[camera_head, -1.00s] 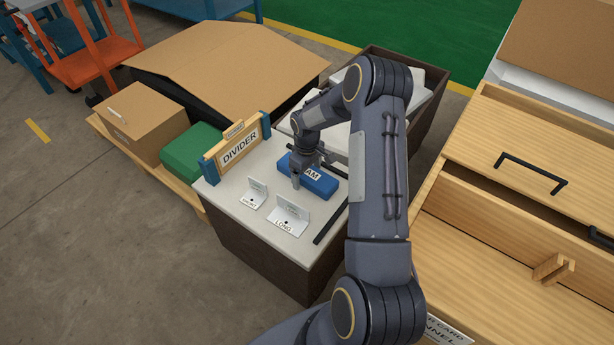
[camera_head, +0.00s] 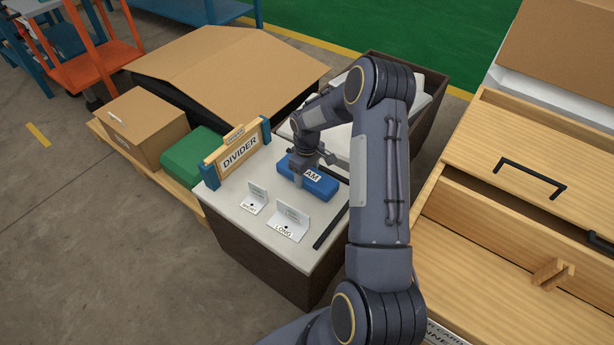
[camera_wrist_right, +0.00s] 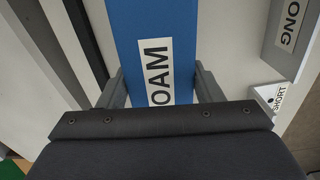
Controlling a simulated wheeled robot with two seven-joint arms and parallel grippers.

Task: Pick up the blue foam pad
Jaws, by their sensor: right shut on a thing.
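The blue foam pad (camera_head: 318,186) is a blue block with a white label, partly hidden by my right gripper (camera_head: 304,178) in the head view. My right gripper is shut on the pad, with one finger on each side of it. In the right wrist view the pad (camera_wrist_right: 150,18) runs between the two fingers (camera_wrist_right: 160,92), its label reading "OAM" in part. I cannot tell from the views whether the pad is clear of the white table top (camera_head: 262,215). My left gripper is not in view.
Two small white brackets, one marked SHORT (camera_head: 254,200) and one marked LONG (camera_head: 289,222), stand near the pad. The DIVIDER panel (camera_head: 240,152) stands between blue posts at the left edge. Black strips (camera_head: 331,228) lie right of the pad. A wooden drawer unit (camera_head: 510,190) is at the right.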

